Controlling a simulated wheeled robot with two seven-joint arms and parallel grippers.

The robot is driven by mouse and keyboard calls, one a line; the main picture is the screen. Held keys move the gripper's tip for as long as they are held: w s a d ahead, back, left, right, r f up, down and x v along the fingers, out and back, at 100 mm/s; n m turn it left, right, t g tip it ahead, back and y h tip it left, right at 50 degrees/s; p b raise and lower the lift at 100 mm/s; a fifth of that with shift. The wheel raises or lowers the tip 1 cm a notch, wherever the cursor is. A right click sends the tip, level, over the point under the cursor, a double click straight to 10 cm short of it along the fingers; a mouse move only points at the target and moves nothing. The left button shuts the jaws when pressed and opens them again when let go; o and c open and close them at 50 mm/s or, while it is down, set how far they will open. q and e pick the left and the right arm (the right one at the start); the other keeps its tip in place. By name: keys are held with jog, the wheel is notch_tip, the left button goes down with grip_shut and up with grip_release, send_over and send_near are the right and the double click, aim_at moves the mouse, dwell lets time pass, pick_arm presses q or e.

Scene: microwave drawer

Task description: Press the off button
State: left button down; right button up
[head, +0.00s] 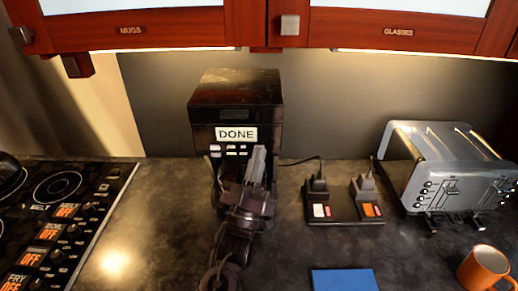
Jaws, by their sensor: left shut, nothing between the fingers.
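A black coffee machine (236,92) stands at the back of the counter with a white "DONE" label (236,134) on its front. Below the label is a panel of several small pale buttons (231,149); their markings are too small to read, so I cannot tell which one is off. My left gripper (258,153) is shut and empty, its fingertips pointing up just at the right end of the button rows. I cannot tell whether the tips touch the machine. My left arm and gripper hide the machine's lower front. My right gripper is not in view.
A power strip (345,217) with two black plugs and lit switches lies right of my gripper. A grey toaster (440,150) and an orange mug (486,267) are further right. A blue flat object (344,280) lies in front. A stove (60,205) is at left.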

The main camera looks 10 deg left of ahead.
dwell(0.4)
pick_arm(q)
jog(key=shift+s+d+f, duration=0.15)
jog(key=shift+s, duration=0.4)
jog(key=s, duration=0.2)
jog(key=s+d+p, duration=0.1)
jog(key=s, duration=0.2)
dwell(0.9)
